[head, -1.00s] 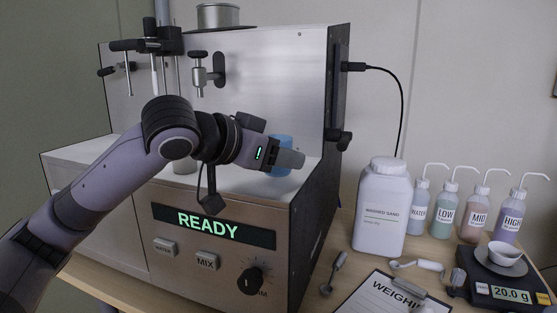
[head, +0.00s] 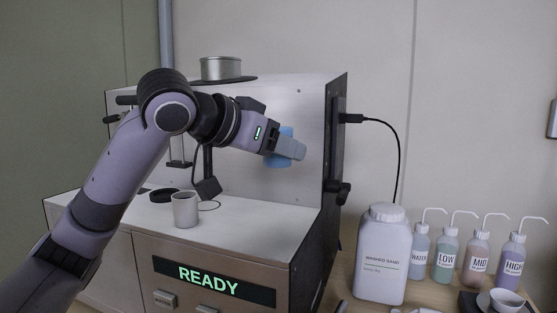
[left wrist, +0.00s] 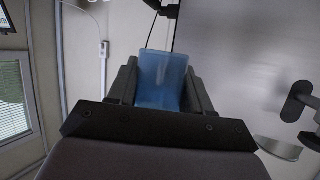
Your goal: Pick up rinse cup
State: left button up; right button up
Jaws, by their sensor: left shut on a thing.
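The blue rinse cup (head: 279,150) is between the fingers of my left gripper (head: 290,149), held in the air in front of the analyser's upright panel. In the left wrist view the cup (left wrist: 162,80) is translucent blue, with a dark finger on each side. The left gripper (left wrist: 162,92) is shut on it. In the head view the near finger covers part of the cup. My right gripper is in neither view.
A grey cup (head: 185,210) stands on the analyser's ledge (head: 255,222) beside a dark ring (head: 162,195). A metal pan (head: 221,68) sits on top. The washed sand bottle (head: 382,255) and several wash bottles (head: 446,255) stand at the right.

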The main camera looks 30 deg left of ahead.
pick_arm(q)
jog(key=shift+r+p, duration=0.55)
jog(key=shift+r, duration=2.55)
jog(key=shift+r, duration=0.15)
